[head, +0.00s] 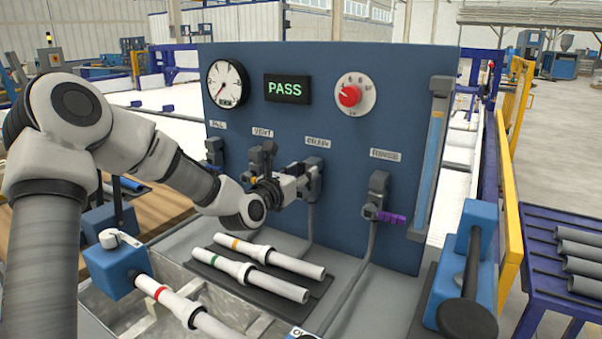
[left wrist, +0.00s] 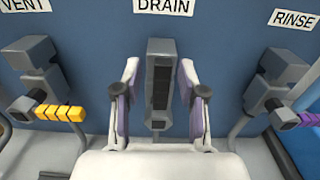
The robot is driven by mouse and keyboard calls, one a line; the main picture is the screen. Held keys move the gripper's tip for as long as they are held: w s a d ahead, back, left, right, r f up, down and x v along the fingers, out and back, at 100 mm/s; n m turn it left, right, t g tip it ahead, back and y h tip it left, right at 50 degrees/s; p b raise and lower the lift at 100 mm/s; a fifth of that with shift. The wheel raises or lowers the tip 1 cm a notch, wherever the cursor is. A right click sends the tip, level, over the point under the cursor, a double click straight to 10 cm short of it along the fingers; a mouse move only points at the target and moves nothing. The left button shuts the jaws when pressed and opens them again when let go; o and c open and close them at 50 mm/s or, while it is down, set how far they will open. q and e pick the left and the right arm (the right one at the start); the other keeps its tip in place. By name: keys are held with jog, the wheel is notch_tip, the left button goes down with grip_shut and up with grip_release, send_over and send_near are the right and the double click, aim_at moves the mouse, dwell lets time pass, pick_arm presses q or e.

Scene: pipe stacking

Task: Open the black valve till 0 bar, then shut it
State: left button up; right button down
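The black valve (head: 314,167) sits under the DRAIN label on the blue panel (head: 290,115). In the left wrist view the valve (left wrist: 160,70) is upright in the middle, with its dark lever part in line with its body. My left gripper (head: 303,184) is at this valve; in the left wrist view its fingers (left wrist: 158,98) stand apart on either side of it, with a gap showing on both sides. The pressure gauge (head: 228,83) has its needle pointing to the lower left; its numbers are too small to read. My right gripper is not in view.
The vent valve with a yellow handle (left wrist: 60,112) is to the left, the rinse valve with a purple handle (head: 390,217) to the right. A display (head: 287,89) reads PASS. White pipes (head: 270,257) lie below my left arm. A blue fixture (head: 478,230) stands at right.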

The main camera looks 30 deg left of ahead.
pick_arm(q)
jog(key=shift+s, duration=0.1)
jog(key=s, duration=0.7)
jog(key=shift+d, duration=0.25)
jog(key=shift+s, duration=0.1)
